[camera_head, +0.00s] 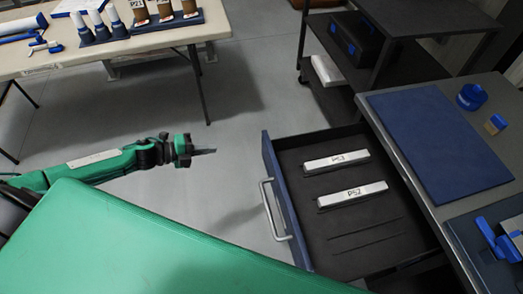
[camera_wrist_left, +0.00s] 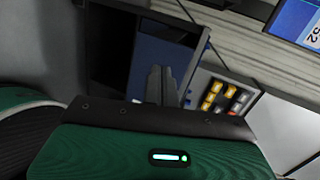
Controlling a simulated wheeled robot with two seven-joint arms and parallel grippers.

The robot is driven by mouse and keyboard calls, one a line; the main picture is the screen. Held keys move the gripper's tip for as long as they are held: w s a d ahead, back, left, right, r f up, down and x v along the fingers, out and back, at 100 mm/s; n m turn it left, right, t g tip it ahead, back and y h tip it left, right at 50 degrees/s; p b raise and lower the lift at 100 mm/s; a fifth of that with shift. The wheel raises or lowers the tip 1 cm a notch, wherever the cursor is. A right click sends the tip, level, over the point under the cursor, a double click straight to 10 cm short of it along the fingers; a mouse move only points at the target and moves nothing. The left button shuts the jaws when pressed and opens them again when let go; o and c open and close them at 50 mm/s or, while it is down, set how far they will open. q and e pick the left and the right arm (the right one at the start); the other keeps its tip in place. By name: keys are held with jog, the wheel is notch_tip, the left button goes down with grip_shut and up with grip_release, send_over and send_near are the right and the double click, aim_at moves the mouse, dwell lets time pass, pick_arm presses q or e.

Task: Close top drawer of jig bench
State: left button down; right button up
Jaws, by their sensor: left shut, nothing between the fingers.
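The top drawer (camera_head: 284,205) of the jig bench (camera_head: 408,160) stands pulled out, its blue front facing left with a pale bar handle (camera_head: 271,210). Inside, on a dark liner, lie two light bars marked P53 (camera_head: 336,161) and P52 (camera_head: 352,193). My left gripper (camera_head: 204,152) is shut and empty, to the left of the drawer front and apart from it, above the floor. In the left wrist view its fingers (camera_wrist_left: 161,85) show close together. My right gripper is not in view.
A blue mat (camera_head: 438,140) and blue items lie on the bench top. A dark shelf cart (camera_head: 375,70) stands behind. A pale table (camera_head: 130,45) with bottles and cups is at the back left. Open floor lies between table and drawer.

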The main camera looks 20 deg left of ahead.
pick_arm(q)
jog(key=d+m+g, duration=0.1)
jog(key=m, duration=0.1)
jog(key=h+p, duration=0.1)
jog(key=p, duration=0.1)
send_near(263, 147)
jog(key=x, duration=0.5)
jog(key=shift+d+r, duration=0.25)
jog(key=shift+d, duration=0.05)
jog(key=shift+w+d+f, duration=0.1)
jog(key=shift+w+d, duration=0.1)
jog(key=shift+d, duration=0.25)
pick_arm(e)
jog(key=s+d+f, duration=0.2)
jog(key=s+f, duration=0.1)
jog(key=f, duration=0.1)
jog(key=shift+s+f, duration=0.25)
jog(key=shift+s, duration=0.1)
pick_arm(q)
jog(key=shift+d, duration=0.1)
